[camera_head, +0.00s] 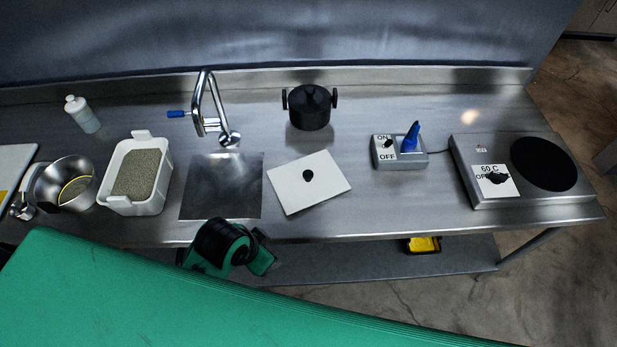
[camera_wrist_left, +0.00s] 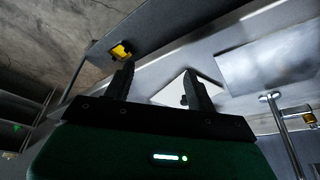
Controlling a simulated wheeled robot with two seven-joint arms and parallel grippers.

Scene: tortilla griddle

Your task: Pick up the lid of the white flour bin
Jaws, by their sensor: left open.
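The lid (camera_head: 309,181) is a flat white square with a black knob in the middle. It lies on the steel counter, right of the sink, apart from the white flour bin (camera_head: 154,205). The bin stands open at the left, filled with a greyish grainy material. In the left wrist view my left gripper (camera_wrist_left: 157,84) is open and empty. The lid (camera_wrist_left: 165,94) shows beyond its fingers, partly hidden by the right-hand finger. A black and green part of my arm is at the counter's front edge in the head view. My right gripper is not in view.
The sink (camera_head: 221,187) and tap (camera_head: 202,108) are left of the lid. A black pot (camera_head: 309,107) stands behind it. A switch box (camera_head: 399,152) and hot plate (camera_head: 521,169) are at the right. A metal bowl (camera_head: 64,184) is left of the bin. Counter between lid and switch box is clear.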

